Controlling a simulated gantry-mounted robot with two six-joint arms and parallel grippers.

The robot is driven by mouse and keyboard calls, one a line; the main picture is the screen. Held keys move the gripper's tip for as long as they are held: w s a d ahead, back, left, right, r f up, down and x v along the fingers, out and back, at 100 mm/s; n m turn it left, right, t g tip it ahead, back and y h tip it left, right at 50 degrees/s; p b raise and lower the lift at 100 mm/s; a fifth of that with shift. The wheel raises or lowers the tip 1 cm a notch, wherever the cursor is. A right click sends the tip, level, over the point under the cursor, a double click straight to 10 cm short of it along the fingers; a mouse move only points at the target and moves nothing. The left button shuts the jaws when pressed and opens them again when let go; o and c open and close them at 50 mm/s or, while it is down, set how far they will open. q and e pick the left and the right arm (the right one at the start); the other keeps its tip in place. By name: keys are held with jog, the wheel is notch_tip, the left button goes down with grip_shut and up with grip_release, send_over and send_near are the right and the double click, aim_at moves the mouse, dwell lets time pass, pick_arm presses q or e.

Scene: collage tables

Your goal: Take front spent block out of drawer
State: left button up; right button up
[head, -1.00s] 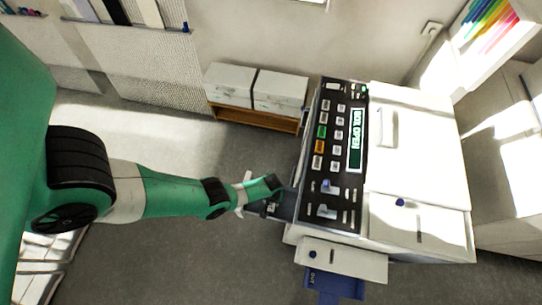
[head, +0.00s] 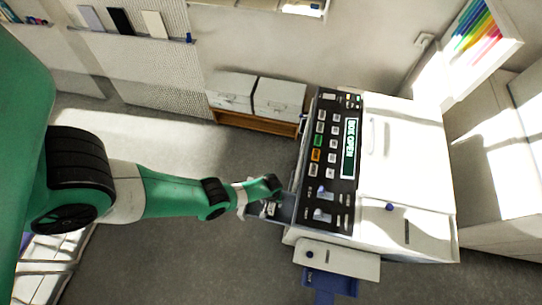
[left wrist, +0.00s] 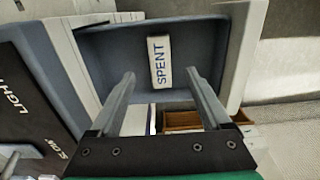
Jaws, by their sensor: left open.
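A pale block marked SPENT (left wrist: 161,62) lies in the dark grey drawer (left wrist: 105,60) in the left wrist view, near the middle of its floor. I can make out only this one block there. My left gripper (left wrist: 160,74) is open, with its two fingers reaching over the drawer on either side of the block's lower end; I cannot tell whether they touch it. In the head view my left gripper (head: 271,188) is at the open drawer (head: 287,210) on the left side of the white machine and partly hides it. My right gripper is not in view.
The machine's dark panel (head: 327,165) reads BOX OPEN. A white tray (head: 337,260) and a blue piece (head: 329,283) stick out at its front. White boxes (head: 278,98) sit on a low wooden shelf behind. The grey floor left of the machine is clear.

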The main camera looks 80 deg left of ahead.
pick_arm(q)
notch_tip(320, 180, up, 4)
jog(key=shift+p, duration=1.2)
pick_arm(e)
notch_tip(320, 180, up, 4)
